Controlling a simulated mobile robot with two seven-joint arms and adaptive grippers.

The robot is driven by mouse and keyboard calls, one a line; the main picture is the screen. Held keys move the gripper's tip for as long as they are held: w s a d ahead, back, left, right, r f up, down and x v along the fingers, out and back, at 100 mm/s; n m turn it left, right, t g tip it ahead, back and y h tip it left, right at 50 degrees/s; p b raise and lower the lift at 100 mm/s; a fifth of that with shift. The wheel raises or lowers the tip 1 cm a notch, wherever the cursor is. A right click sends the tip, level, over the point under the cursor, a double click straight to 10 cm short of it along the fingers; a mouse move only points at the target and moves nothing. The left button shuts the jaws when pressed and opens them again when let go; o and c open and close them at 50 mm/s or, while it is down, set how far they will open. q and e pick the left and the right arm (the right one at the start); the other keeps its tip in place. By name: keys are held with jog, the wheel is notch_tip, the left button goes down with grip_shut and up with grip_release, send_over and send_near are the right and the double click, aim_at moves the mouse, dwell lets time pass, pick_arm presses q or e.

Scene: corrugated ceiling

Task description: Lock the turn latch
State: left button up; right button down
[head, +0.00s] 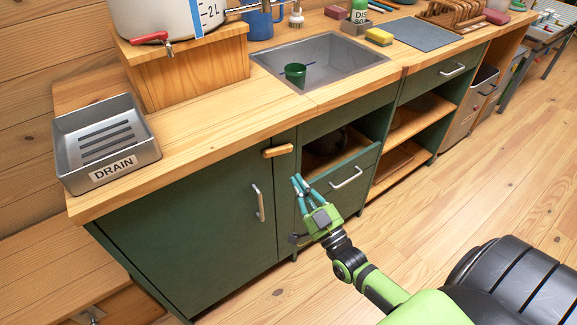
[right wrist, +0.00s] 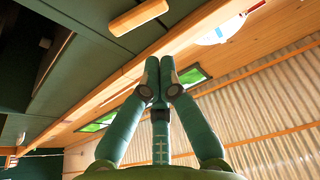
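The turn latch (head: 278,151) is a small light-wood bar near the top right corner of the green cabinet door (head: 190,225). It lies roughly level in the head view, and its left end appears to reach over the door's edge. The door looks closed. The latch also shows at the top of the right wrist view (right wrist: 138,17). My right gripper (head: 298,181) is in front of the cabinet, below and right of the latch, and apart from it. Its teal fingertips meet in the right wrist view (right wrist: 160,70), with nothing seen between them. My left gripper is out of view.
A metal door handle (head: 260,203) is left of my right gripper. A partly open drawer (head: 345,180) is close on its right. The counter (head: 215,130) overhangs above, with a drain tray (head: 105,140) and a sink (head: 325,57).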

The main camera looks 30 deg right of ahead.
jog(key=shift+v, duration=1.05)
